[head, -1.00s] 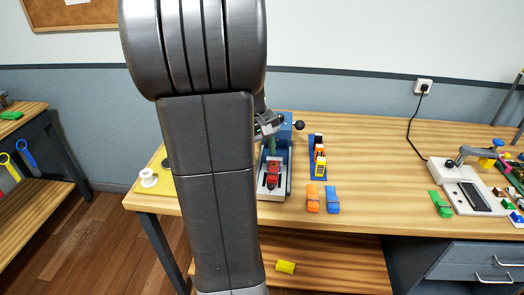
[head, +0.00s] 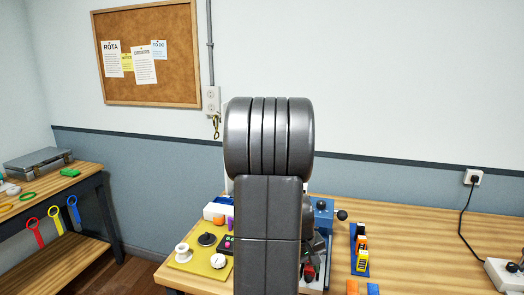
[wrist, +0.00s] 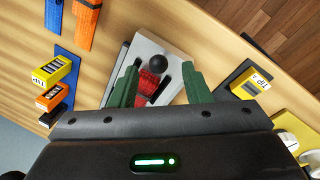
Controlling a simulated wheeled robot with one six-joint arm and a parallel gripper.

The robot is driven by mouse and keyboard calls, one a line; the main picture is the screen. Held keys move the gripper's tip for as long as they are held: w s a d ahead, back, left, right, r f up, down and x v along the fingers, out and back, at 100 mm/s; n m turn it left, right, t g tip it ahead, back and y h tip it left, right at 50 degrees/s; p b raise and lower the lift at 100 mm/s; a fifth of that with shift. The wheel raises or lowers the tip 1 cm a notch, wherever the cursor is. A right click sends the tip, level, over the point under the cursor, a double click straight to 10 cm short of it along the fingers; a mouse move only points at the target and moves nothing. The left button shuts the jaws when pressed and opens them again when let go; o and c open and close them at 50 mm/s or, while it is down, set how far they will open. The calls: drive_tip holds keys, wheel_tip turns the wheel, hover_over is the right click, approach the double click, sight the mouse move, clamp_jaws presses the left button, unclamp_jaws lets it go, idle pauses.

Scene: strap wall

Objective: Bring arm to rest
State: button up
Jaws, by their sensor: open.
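My arm (head: 268,225) stands in the middle of the head view, its grey rounded joint in front of the wall and its lower link in front of the bench. My gripper (wrist: 160,86) shows in the wrist view with its two green fingers apart. Between and beyond them are a red ribbed piece (wrist: 148,84) and a black ball knob (wrist: 157,63) on a pale fixture (wrist: 178,60). I see nothing held. In the head view the gripper is mostly hidden behind my arm, near the blue fixture (head: 322,215).
The wooden bench (head: 410,225) carries a blue rack (head: 360,240) with small boxes to the right of my arm and a yellow mat (head: 187,262) to the left. A side bench (head: 70,185) with hanging coloured tools stands at the left.

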sight(310, 268)
drive_tip(key=f, duration=0.2)
drive_tip(key=shift+w+d+f, duration=0.1)
drive_tip(key=shift+d+f, duration=0.15)
drive_tip(key=shift+f, duration=0.15)
drive_tip(key=shift+w+d, duration=0.1)
drive_tip(key=shift+w, duration=0.2)
drive_tip(key=shift+s+r, duration=0.1)
drive_tip(key=shift+r, duration=0.05)
